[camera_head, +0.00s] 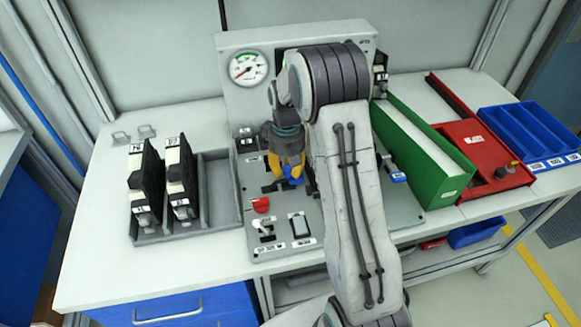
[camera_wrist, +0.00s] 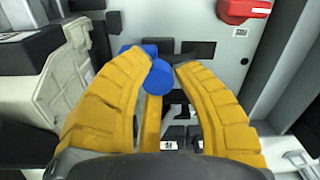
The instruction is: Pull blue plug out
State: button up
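The blue plug (camera_wrist: 159,77) shows as a round blue end between my fingertips in the wrist view, with more blue behind the left fingertip. My gripper (camera_wrist: 160,68) has yellow fingers that converge on the plug from both sides, and they look closed on it. In the head view my gripper (camera_head: 289,176) points down over the grey panel, with a bit of the blue plug (camera_head: 292,171) showing at its tips. The panel (camera_head: 270,218) lies on the bench. The plug's socket end is hidden, so I cannot tell how deep it sits.
A red knob (camera_head: 261,204) and switches sit on the panel. A gauge (camera_head: 248,68) is on the upright box behind. A grey rack (camera_head: 222,190) with black modules stands left. A green box (camera_head: 425,160), a red tray (camera_head: 480,150) and blue bins (camera_head: 528,135) stand right.

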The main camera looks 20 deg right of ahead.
jog(key=shift+o, duration=1.4)
jog(key=shift+a, duration=0.2)
jog(key=shift+o, duration=1)
notch_tip(320, 180, up, 12)
